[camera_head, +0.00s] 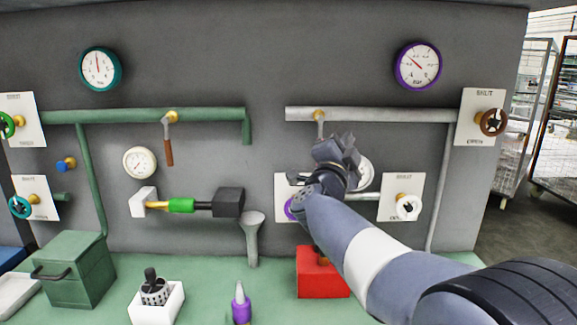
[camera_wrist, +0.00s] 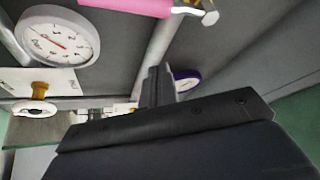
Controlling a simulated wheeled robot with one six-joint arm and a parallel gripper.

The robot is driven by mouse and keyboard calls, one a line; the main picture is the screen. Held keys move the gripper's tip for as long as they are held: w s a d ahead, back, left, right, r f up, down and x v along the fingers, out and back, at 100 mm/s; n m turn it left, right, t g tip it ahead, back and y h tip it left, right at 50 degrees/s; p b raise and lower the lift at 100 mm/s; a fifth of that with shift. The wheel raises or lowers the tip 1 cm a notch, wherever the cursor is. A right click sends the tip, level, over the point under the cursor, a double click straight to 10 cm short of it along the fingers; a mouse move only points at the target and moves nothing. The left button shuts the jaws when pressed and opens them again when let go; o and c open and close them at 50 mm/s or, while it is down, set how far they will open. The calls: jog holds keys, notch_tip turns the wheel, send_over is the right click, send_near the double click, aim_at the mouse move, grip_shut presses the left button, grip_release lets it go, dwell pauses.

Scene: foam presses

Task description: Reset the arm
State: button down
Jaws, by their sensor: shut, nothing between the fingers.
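My gripper (camera_head: 345,150) is raised in front of the grey wall panel, right of the middle in the head view. My arm reaches up to it from the lower right. Its fingers are together with nothing between them. In the wrist view the dark gripper (camera_wrist: 158,88) fills the lower middle, and its fingers point up toward the panel. Behind it in the head view, it partly hides a white gauge (camera_head: 367,174) and a plate with a purple valve wheel (camera_head: 289,209). The gauge shows whole in the wrist view (camera_wrist: 57,36).
A grey pipe (camera_head: 385,115) with a lever valve runs above my gripper. A red box (camera_head: 318,277) stands below on the green bench (camera_head: 215,290). A grey funnel-shaped post (camera_head: 253,235) and a white valve wheel (camera_head: 407,207) flank it. Wire racks stand far right.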

jog(key=shift+w+d+r+n+t+y, duration=0.35)
jog(key=shift+r+n+t+y, duration=0.45)
jog(key=shift+n, duration=1.25)
jog(key=shift+w+d+r+n+t+y, duration=0.2)
jog(key=shift+d+r+n+t+y, duration=0.3)
jog(key=shift+n+y, duration=1.15)
jog(key=shift+w+d+r+n+t+y, duration=0.3)
jog(key=shift+r+n+t+y, duration=0.3)
jog(key=shift+n, duration=1.9)
jog(key=shift+f, duration=0.1)
jog(key=shift+f+h+b, duration=0.15)
jog(key=shift+h+b, duration=0.15)
jog(key=shift+h, duration=0.05)
